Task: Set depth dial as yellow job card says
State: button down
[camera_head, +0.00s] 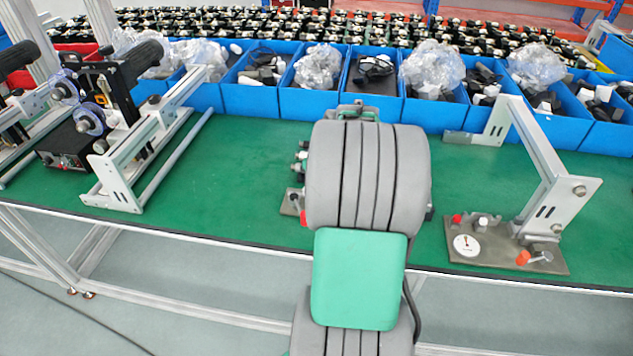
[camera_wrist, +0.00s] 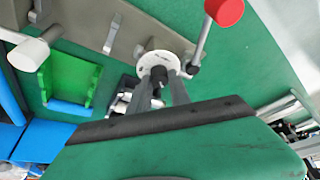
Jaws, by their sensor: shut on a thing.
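In the wrist view my gripper (camera_wrist: 160,84) is shut on a small black knob (camera_wrist: 159,74) at the middle of a round white dial (camera_wrist: 150,62). The dial sits on a grey metal plate (camera_wrist: 105,28). Any marks on it are too small to read, so I cannot tell its setting. In the head view my arm hides this dial and my gripper. I cannot make out a yellow job card in either view.
A lever with a red ball (camera_wrist: 224,11) stands close beside the dial. A green bracket (camera_wrist: 70,78) and a white cylinder (camera_wrist: 30,54) are nearby. In the head view, another fixture plate (camera_head: 500,252) with a white dial stands right; blue bins (camera_head: 250,100) line the back.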

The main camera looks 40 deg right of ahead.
jog(key=c, duration=1.2)
grip_release()
jog(key=v, duration=0.7)
jog(key=shift+r+b, duration=0.35)
jog(key=shift+r, duration=0.05)
jog(key=shift+s, duration=0.15)
